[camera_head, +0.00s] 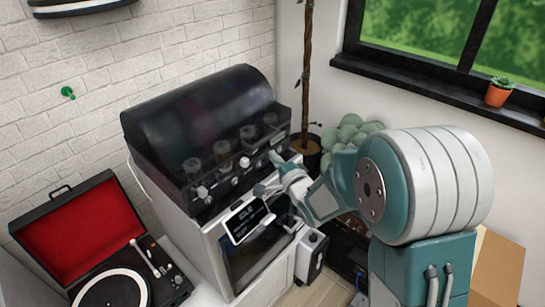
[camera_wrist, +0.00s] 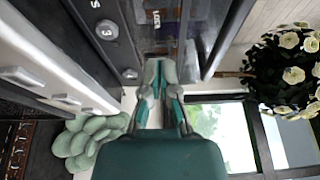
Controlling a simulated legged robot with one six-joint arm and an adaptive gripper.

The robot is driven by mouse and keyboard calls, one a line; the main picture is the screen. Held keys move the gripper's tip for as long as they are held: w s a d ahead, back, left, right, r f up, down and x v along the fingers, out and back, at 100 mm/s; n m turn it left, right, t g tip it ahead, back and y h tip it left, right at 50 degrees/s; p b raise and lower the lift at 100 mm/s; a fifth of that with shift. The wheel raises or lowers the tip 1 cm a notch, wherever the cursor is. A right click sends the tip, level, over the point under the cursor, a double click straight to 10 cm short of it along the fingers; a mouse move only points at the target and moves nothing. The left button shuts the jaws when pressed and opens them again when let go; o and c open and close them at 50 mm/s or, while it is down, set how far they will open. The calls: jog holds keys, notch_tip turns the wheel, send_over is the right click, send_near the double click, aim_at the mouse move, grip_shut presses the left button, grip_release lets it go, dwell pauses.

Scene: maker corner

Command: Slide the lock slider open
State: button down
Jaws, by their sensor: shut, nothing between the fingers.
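The machine has a dark, glossy hood (camera_head: 190,115) over a dark front panel with several knobs. In the wrist view a LOCK label (camera_wrist: 157,18) is on this panel (camera_wrist: 140,40), which appears turned sideways. My gripper (camera_head: 262,189) is at the right part of the panel's front. In the wrist view my gripper (camera_wrist: 160,66) is shut and empty, with its fingertips just below the LOCK label. The lock slider itself cannot be made out clearly; the fingertips partly cover the area by the label. I cannot tell whether they touch it.
A round knob (camera_wrist: 107,29) is left of the label in the wrist view. A tilted dark display (camera_head: 246,218) is below the panel. A red-lined record player (camera_head: 75,235) stands at left. Leafy plants (camera_head: 350,133) and a window stand behind my arm.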

jog(key=shift+s+d, duration=0.8)
jog(key=shift+s, duration=2.9)
jog(key=s+d+r+n+g+h, duration=0.1)
jog(key=s+d+r+n+h, duration=0.1)
jog(key=d+h, duration=0.3)
jog(key=s+d+r+n+g+h, duration=0.2)
jog(key=d+r+n+h, duration=0.1)
jog(key=d, duration=0.3)
jog(key=s+d+r+n+g, duration=0.1)
jog(key=s+d+n+g, duration=0.1)
jog(key=s, duration=0.8)
jog(key=s+d+r+n+g+h, duration=0.1)
jog(key=s+n+g, duration=0.3)
jog(key=s, duration=0.6)
jog(key=shift+s+d+n+g+h, duration=0.25)
jog(key=shift+d+n+g+h, duration=0.05)
jog(key=shift+d, duration=0.45)
jog(key=shift+d, duration=0.15)
